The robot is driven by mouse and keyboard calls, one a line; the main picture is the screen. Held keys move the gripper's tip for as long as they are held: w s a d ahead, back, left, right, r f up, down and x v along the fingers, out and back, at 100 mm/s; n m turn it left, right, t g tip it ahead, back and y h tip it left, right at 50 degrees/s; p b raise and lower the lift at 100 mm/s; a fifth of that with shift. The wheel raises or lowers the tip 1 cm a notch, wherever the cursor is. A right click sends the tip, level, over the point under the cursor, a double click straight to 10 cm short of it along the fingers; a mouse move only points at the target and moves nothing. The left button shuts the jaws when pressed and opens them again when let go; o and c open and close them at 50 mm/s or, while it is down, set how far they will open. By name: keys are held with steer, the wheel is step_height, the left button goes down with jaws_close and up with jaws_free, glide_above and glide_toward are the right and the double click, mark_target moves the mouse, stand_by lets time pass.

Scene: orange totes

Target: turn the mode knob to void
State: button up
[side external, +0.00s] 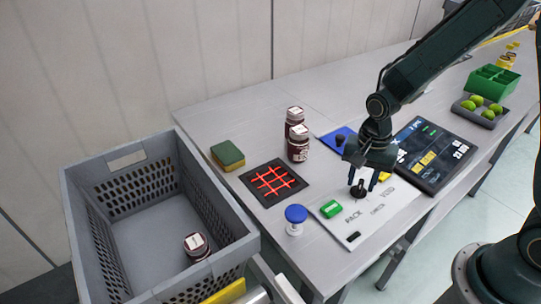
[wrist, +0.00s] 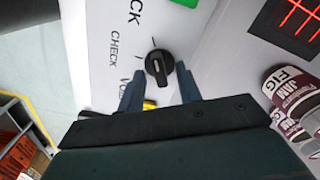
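The black mode knob (side external: 358,190) sits on a white panel (side external: 382,218) lettered PACK, CHECK and VOID. In the wrist view the knob (wrist: 158,66) has a short white mark on its face, and tick lines surround it on the panel (wrist: 95,60). VOID is partly hidden by a finger there. My gripper (side external: 363,178) points down right over the knob. In the wrist view my gripper (wrist: 160,82) is open, with one finger on either side of the knob and gaps to it. I cannot tell exactly which word the knob points at.
A grey crate (side external: 150,180) holds another jar.

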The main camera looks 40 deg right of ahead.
steer(key=shift+f, duration=0.15)
jaws_close()
